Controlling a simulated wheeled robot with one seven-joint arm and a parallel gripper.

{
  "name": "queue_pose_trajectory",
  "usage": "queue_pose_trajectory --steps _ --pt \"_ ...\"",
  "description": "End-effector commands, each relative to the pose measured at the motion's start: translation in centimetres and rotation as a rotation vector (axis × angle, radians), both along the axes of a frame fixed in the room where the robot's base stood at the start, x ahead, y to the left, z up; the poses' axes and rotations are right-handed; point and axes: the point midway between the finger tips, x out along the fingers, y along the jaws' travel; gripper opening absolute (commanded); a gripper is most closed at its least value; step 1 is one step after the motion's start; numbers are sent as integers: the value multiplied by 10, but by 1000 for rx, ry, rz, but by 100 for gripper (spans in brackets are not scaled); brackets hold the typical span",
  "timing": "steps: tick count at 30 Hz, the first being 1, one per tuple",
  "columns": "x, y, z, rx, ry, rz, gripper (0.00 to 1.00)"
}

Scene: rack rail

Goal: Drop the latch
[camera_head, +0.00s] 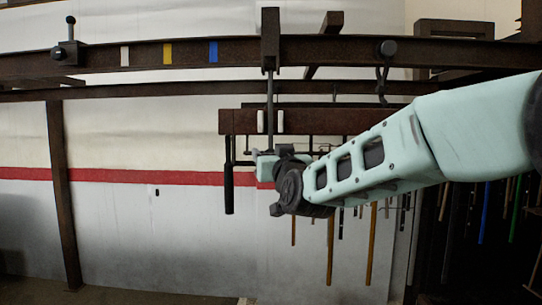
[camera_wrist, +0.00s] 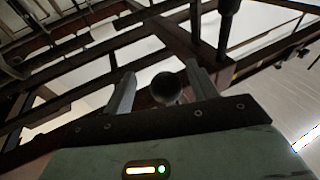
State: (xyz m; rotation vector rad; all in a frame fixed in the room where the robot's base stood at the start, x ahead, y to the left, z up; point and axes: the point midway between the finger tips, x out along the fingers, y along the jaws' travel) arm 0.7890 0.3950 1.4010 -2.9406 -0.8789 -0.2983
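A small lever with a black ball top (camera_head: 70,20) stands upright on a dark block at the left end of the rail; it looks like the latch. My gripper (camera_head: 266,157) is well to the right of it and below the rail, at the lower end of a thin vertical rod (camera_head: 270,100). In the wrist view my gripper (camera_wrist: 162,88) has its two fingers apart. A dark round knob (camera_wrist: 166,88) shows between them, nearer the right finger, with gaps visible. I cannot tell how deep between the fingers the knob sits.
The brown rail (camera_head: 330,50) carries white, yellow and blue marks (camera_head: 213,52). A carriage block (camera_head: 270,38) sits on it, with a rack beam (camera_head: 240,122) below. Tools hang there, including a black cylinder (camera_head: 229,190).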

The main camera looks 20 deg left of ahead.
Motion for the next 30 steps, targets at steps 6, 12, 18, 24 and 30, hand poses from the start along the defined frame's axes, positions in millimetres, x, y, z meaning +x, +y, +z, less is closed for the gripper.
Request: queue_pose_trajectory --steps 6,12,18,24,30 --pt "-3 1 -1 0 1 4 58" --pt "-24 -3 -4 1 0 6 58" --pt "-46 -8 -4 0 1 6 58" --pt "-66 -12 -2 -1 1 6 58" --pt "-71 -14 -1 -1 2 5 58"
